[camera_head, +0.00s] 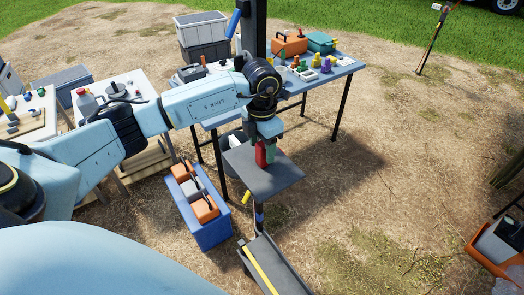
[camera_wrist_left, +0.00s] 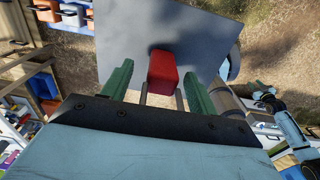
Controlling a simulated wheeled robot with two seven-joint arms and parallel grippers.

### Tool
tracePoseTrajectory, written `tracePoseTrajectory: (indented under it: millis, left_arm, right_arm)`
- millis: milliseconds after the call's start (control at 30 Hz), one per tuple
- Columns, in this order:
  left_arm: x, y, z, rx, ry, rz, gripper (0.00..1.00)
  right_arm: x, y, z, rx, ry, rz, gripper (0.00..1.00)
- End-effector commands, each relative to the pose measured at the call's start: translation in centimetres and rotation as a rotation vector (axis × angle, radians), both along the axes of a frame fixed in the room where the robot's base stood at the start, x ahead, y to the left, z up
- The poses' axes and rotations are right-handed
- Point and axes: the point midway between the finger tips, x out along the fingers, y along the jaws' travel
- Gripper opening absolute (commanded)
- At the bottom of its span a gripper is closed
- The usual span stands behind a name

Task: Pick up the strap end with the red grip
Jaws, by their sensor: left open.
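The red grip (camera_wrist_left: 163,72) stands on a dark grey square plate (camera_wrist_left: 205,38) in the left wrist view. My left gripper (camera_wrist_left: 157,79) has its two green fingers apart, one on each side of the red grip, with visible gaps; it is not closed on it. In the head view, the red grip (camera_head: 261,154) shows beside the green finger of my left gripper (camera_head: 267,157), low over the plate (camera_head: 262,180). The strap itself is not clearly visible.
A blue table (camera_head: 340,68) with colored bottles and an orange case (camera_head: 290,44) stands behind. A long grey trough with a yellow strip (camera_head: 262,272) lies in front. Right of the plate is open ground.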

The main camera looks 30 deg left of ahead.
Motion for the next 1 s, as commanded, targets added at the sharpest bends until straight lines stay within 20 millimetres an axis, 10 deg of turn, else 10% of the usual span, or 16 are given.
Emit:
tracePoseTrajectory:
  millis: [233,600,1000]
  left_arm:
    - [0.0,0.0,-0.3,0.0,0.0,-0.001,0.59]
    - [0.0,0.0,-0.2,0.0,0.0,-0.001,0.14]
    - [0.1,0.0,2.1,0.0,-0.006,-0.002,0.13]
  right_arm:
    - [0.0,-0.1,0.0,-0.001,0.0,0.0,0.36]
    - [0.0,-0.2,0.0,-0.002,0.0,0.0,0.36]
    - [0.0,-0.2,-0.3,-0.003,0.0,0.001,0.36]
